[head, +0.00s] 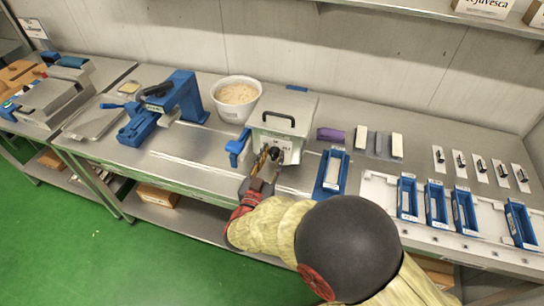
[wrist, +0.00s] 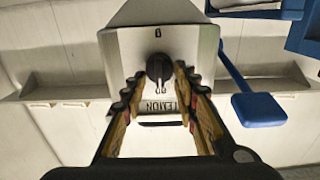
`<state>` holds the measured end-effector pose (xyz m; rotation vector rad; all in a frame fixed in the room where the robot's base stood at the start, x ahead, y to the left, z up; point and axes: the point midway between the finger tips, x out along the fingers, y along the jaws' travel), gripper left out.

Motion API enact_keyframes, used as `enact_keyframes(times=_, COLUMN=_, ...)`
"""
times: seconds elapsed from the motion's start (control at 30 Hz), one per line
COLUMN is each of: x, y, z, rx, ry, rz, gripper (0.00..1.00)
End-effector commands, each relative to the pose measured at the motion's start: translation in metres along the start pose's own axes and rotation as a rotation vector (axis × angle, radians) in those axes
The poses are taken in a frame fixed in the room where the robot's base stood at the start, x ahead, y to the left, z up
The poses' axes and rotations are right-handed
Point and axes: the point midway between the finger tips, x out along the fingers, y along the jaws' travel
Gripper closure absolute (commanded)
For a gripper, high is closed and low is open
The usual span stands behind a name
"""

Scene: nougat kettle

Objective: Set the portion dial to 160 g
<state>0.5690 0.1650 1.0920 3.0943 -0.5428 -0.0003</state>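The portion dial is a black knob (wrist: 158,68) on the front plate (wrist: 205,50) of a grey metal machine (head: 285,115). The knob also shows in the head view (head: 274,153), partly hidden by my gripper. My gripper (wrist: 157,80) is open, with one finger on each side of the knob. The right finger is close to the knob; I cannot tell whether it touches. A gap shows at the left finger. In the head view my gripper (head: 265,162) is at the machine's front. A small mark sits on the plate beyond the knob, too small to read surely.
A blue lever (head: 238,148) sticks out beside the machine and shows at right in the wrist view (wrist: 258,108). A blue tray (head: 331,175) stands right of the machine. A white bowl of pale mass (head: 238,113) stands behind left. The bench front left of the machine is clear.

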Motion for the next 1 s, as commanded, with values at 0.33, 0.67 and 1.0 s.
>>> enact_keyframes(times=0.33, x=-0.0001, y=0.0001, z=0.0000, rx=0.000, ry=0.000, rz=0.000, gripper=0.92)
enact_keyframes(times=0.67, x=0.0000, y=0.0003, z=0.0004, rx=0.016, ry=0.000, rz=0.001, gripper=0.98)
enact_keyframes(times=1.0, x=0.0003, y=0.0023, z=0.0028, rx=0.193, ry=0.001, rz=0.001, gripper=0.98)
